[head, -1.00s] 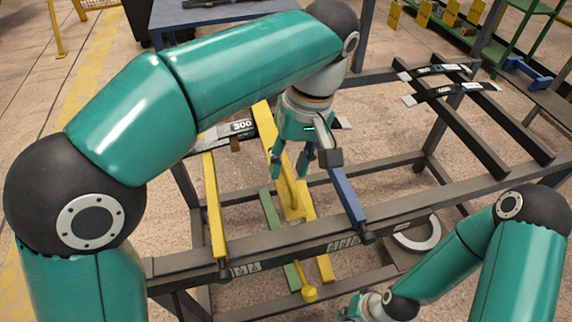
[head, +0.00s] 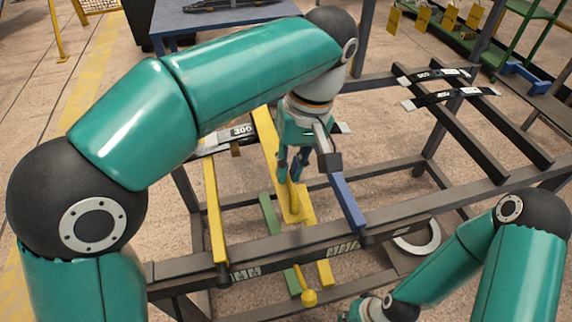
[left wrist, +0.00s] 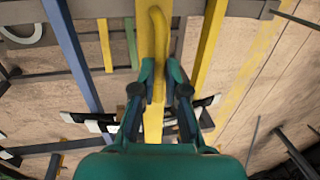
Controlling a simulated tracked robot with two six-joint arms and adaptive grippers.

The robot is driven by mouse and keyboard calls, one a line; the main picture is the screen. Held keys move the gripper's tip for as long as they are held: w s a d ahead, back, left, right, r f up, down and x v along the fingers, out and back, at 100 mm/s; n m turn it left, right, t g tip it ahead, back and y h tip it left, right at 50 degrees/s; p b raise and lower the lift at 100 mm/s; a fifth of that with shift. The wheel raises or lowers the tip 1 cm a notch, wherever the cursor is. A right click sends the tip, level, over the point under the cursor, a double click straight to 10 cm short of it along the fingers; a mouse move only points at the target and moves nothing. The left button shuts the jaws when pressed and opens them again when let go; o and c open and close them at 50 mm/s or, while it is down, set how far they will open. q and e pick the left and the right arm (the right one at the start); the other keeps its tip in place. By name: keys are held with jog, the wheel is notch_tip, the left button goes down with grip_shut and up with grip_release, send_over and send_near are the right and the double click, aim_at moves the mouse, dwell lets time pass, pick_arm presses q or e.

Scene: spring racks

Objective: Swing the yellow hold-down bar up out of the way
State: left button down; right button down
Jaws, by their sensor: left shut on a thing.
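The yellow hold-down bar (head: 265,130) runs from the leaf spring at the rear rail down toward the front rail. In the left wrist view the bar (left wrist: 152,125) passes straight under my fingers, with a curved yellow handle (left wrist: 158,28) standing along it. My left gripper (head: 291,176) is low over the bar's middle, fingers down. In the left wrist view the left gripper (left wrist: 161,78) has its fingers closed in on the handle, one on each side. The fingers hide part of the handle. My right arm is at the lower right; its gripper is out of frame.
A thin yellow arm (head: 214,205) lies left of the bar and a blue arm (head: 346,203) right of it. A green strip (head: 270,215) is beside the bar. Dark leaf springs (head: 447,95) rest on the rack's right rails. The front rail (head: 300,246) crosses nearer me.

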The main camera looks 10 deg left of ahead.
pick_arm(q)
jog(key=w+a+r+g+p, duration=0.1)
jog(key=w+r+g+p, duration=0.1)
jog(key=r+p, duration=0.7)
jog(key=w+a+r+g+h+p, duration=0.1)
jog(key=w+r+g+p, duration=0.1)
jog(key=r+p, duration=0.7)
jog(key=w+p, duration=0.1)
jog(key=p, duration=0.4)
jog(key=shift+w+a+r, duration=0.15)
jog(key=shift+w+a, duration=0.05)
jog(key=shift+w, duration=0.05)
